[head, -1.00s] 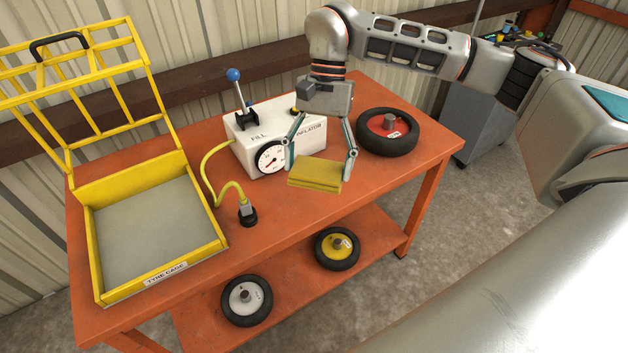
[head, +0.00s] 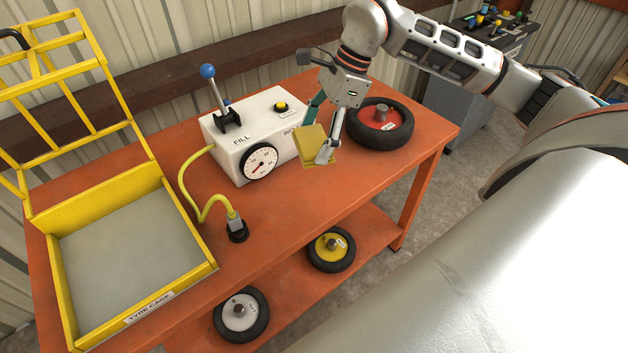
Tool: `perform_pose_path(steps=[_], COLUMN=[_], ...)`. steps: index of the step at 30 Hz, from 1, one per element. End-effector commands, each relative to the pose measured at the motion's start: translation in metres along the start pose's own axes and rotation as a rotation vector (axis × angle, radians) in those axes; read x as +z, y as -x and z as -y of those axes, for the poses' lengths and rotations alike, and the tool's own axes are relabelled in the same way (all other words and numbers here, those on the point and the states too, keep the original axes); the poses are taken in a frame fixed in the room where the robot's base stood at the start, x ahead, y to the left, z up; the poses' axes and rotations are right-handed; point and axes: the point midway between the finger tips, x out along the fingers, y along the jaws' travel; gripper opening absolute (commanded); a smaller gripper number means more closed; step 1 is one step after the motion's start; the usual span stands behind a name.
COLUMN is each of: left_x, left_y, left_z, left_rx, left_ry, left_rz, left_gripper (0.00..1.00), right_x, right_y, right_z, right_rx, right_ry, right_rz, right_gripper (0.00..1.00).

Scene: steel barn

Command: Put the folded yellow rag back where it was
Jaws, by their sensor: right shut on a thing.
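The folded yellow rag (head: 312,143) is at the right end of the inflator, tilted, with my right gripper (head: 319,146) shut on it. One finger shows on the rag's right front side and the other is partly hidden behind it. I cannot tell whether the rag's lower edge touches the orange bench (head: 285,215). My left gripper is not in view.
The white inflator (head: 222,160) with gauge and blue-knobbed lever stands left of the rag. A red-hubbed wheel (head: 352,138) lies close on the right. The open yellow tyre cage (head: 190,281) is at left. Yellow-hubbed (head: 345,262) and white-hubbed (head: 262,325) wheels lie on the lower shelf.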

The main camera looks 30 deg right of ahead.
Motion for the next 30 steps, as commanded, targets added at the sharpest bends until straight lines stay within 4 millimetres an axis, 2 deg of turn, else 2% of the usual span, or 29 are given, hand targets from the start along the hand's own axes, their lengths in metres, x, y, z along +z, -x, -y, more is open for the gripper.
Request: perform_pose_path(steps=[1,9,12,20,27,30], left_x=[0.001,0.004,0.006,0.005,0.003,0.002], left_y=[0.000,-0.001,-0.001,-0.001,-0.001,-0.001], left_z=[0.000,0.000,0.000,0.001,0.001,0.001], left_rx=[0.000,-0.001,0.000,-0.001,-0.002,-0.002], left_ry=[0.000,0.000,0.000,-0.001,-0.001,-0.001], left_rz=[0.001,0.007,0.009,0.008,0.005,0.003], left_gripper=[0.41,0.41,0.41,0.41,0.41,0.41], right_x=[-0.006,-0.029,-0.034,-0.040,-0.052,-0.053], right_y=[-0.014,-0.070,-0.082,-0.097,-0.127,-0.129], right_z=[-0.001,-0.001,0.000,0.000,0.000,0.000], right_rx=[0.006,0.004,0.003,0.002,0.002,0.000], right_ry=[-0.002,0.000,0.000,0.000,0.002,0.003], right_rz=[-0.001,0.000,0.000,0.000,0.001,0.001], right_gripper=[0.54,0.54,0.54,0.54,0.54,0.54])
